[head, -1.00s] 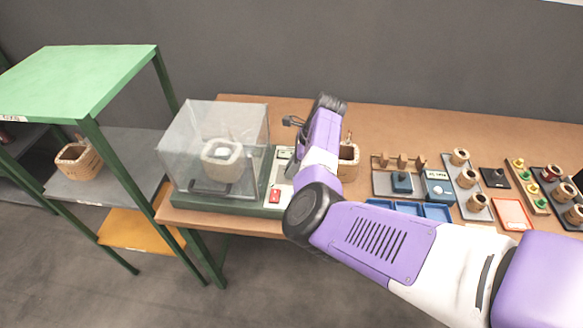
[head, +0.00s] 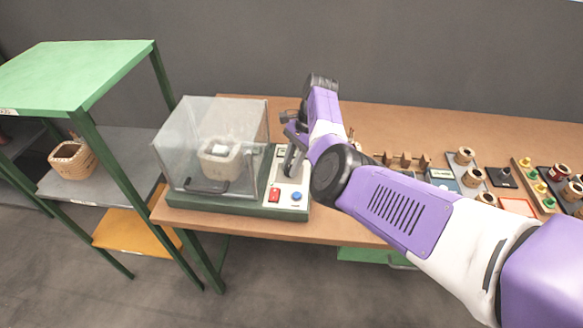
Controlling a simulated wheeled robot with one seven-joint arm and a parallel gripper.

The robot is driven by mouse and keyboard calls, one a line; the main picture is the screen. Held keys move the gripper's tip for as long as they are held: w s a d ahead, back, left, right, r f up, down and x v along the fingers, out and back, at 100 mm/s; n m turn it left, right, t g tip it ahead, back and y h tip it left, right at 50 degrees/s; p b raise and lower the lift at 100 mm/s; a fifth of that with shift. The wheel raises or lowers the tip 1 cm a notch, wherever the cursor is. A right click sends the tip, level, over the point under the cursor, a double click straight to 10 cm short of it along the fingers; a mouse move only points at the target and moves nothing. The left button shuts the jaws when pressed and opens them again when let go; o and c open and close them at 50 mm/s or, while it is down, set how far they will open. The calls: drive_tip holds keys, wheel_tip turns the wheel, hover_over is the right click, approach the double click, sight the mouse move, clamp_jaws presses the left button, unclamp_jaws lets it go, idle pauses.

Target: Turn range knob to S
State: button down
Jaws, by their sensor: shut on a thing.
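The tester (head: 238,203) is a green base with a clear covered box and a light control panel (head: 281,180) at its right. The panel carries a red switch (head: 274,195) and a round blue control (head: 296,196). My gripper (head: 289,174) reaches down onto the middle of the panel, behind the blue control. It is shut on the range knob, which its fingers hide. The knob's pointer and the S mark cannot be made out.
The clear box (head: 178,145) holds a pale coil and stands close left of my gripper. A green shelf rack (head: 120,170) with a basket (head: 72,158) is at the left. Coils and trays fill the bench's right side.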

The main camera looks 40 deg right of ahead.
drive_tip(key=shift+n, duration=0.3)
drive_tip(key=c, duration=1.2)
unclamp_jaws()
drive_tip(key=shift+r, duration=0.15)
drive_tip(key=b+v, duration=0.1)
drive_tip(key=v, duration=0.6)
drive_tip(key=shift+d+r, duration=0.15)
drive_tip(key=shift+r, duration=0.1)
